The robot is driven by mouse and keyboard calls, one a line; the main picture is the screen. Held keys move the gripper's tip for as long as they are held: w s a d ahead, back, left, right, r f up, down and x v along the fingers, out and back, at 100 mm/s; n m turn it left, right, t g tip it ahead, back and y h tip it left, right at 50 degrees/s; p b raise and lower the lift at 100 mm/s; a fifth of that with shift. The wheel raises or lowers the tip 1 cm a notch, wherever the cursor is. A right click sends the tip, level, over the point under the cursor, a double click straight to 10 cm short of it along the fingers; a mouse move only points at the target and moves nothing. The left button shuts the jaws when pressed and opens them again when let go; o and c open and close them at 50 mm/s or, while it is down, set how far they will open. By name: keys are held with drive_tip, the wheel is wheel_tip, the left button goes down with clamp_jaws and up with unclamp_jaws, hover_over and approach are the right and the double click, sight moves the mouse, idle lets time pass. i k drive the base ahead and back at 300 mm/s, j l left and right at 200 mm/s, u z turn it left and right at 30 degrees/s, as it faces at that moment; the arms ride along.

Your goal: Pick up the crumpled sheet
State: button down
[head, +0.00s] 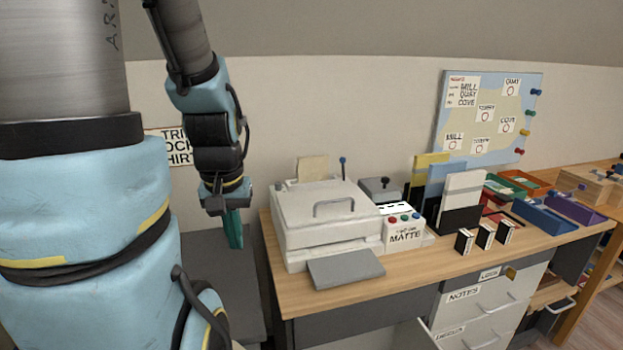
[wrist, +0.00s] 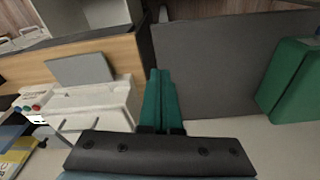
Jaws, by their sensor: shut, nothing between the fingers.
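My gripper (head: 234,230) hangs to the left of the printer, over a dark grey surface beside the desk. Its teal fingers are shut together and hold nothing; they also show in the wrist view (wrist: 160,98). I cannot make out a crumpled sheet in either view. A flat tan sheet (head: 313,168) stands upright at the back of the white printer (head: 325,213). The printer sits on the left end of the wooden desk, with a grey tray (head: 345,268) at its front.
The desk (head: 450,262) also holds a "MATTE" control box (head: 404,232), folders (head: 462,188) and small black-and-white blocks (head: 485,236). A green box (wrist: 290,80) stands beside the dark grey surface (wrist: 215,65) in the wrist view. A drawer (head: 430,335) sticks out below the desk.

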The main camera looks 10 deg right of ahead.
sight(312, 169)
drive_tip(key=u, duration=0.5)
drive_tip(key=l+u, duration=0.2)
drive_tip(key=u, duration=0.2)
drive_tip(key=k+l+u, duration=0.1)
drive_tip(key=u, duration=0.25)
drive_tip(key=k+l+u, duration=0.1)
drive_tip(key=u, duration=0.3)
drive_tip(key=k+l+u, duration=0.1)
drive_tip(key=u, duration=0.3)
drive_tip(key=k+l, duration=0.15)
drive_tip(key=l, duration=0.1)
